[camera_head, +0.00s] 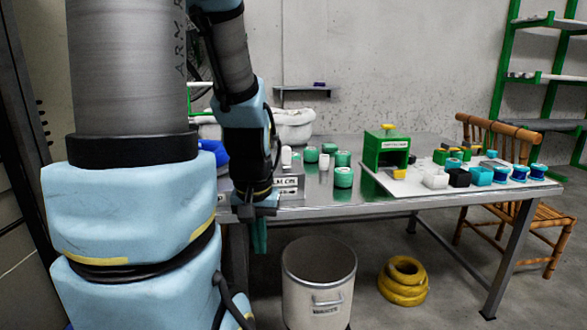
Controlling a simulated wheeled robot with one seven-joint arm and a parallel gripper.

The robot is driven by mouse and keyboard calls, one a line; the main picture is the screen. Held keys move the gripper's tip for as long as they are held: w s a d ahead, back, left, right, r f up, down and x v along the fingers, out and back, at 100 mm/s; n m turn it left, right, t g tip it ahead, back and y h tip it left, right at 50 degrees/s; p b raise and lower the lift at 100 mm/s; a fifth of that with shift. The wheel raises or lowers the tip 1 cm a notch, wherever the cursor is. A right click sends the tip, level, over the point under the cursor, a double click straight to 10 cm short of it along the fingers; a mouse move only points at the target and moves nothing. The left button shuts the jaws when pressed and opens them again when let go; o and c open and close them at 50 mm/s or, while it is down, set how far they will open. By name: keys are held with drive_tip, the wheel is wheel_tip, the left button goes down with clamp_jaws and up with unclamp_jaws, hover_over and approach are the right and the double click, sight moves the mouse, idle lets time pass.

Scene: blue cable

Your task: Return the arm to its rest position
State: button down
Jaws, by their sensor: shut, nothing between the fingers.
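My arm hangs down in front of the table's left end. My gripper (260,238) points downward at the table's front edge, above and left of the waste bin. Its fingers look closed together, with nothing distinct seen between them. A blue item (213,150) shows partly behind my arm on the left; most of it is hidden, and I cannot tell whether it is a cable.
A metal table (330,205) carries green jars (343,177), a green box (387,148) and a white board (400,187) with small containers and blue spools. A waste bin (318,290) and yellow coil (403,281) stand on the floor. A wooden chair (548,205) is at right.

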wheel_tip(320, 180, up, 19)
drive_tip(key=p, duration=1.7)
